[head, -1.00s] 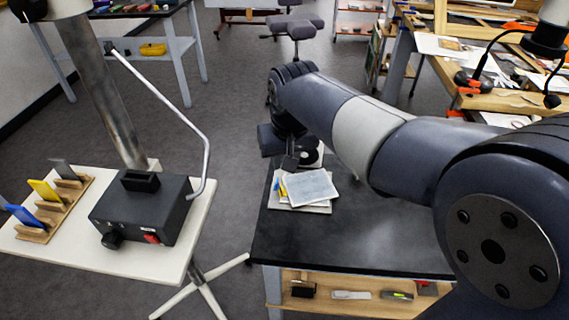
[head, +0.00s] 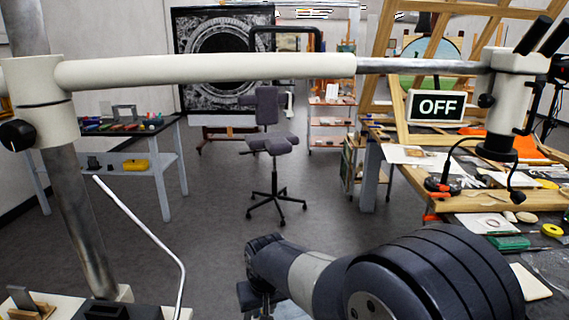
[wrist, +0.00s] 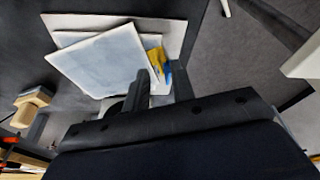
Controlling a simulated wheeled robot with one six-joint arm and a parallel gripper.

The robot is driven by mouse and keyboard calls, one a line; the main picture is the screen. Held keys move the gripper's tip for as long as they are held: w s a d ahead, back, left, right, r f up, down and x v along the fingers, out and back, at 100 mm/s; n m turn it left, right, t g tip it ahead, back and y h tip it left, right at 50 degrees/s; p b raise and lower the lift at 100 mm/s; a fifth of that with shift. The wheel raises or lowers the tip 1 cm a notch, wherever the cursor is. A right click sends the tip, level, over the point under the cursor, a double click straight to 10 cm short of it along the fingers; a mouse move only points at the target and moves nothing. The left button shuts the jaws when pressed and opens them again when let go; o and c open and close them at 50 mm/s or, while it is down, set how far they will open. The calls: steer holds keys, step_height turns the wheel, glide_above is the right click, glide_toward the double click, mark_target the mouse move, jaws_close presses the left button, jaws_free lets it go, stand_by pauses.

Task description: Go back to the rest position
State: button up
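In the wrist view my gripper (wrist: 161,80) points down at a stack of pale flat pieces. Its two dark fingers stand apart, with no object visibly held between them. The top pale sheet (wrist: 97,62) lies tilted on a larger pale board (wrist: 72,20), beside the left finger. Yellow and blue pieces (wrist: 156,56) show behind and between the fingers; whether the fingers touch anything is unclear. In the head view my arm reaches down out of the bottom of the picture, and the gripper itself is hidden.
A pale horizontal boom (head: 210,70) crosses the head view, joined to an upright post (head: 75,220) at left. An office chair (head: 275,145) stands on open floor ahead. A cluttered wooden workbench (head: 460,205) is at right, and a side table (head: 150,130) at left.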

steer(key=shift+x, duration=1)
steer(key=shift+r, duration=1.85)
steer(key=shift+s, duration=0.1)
steer(key=shift+f, duration=0.1)
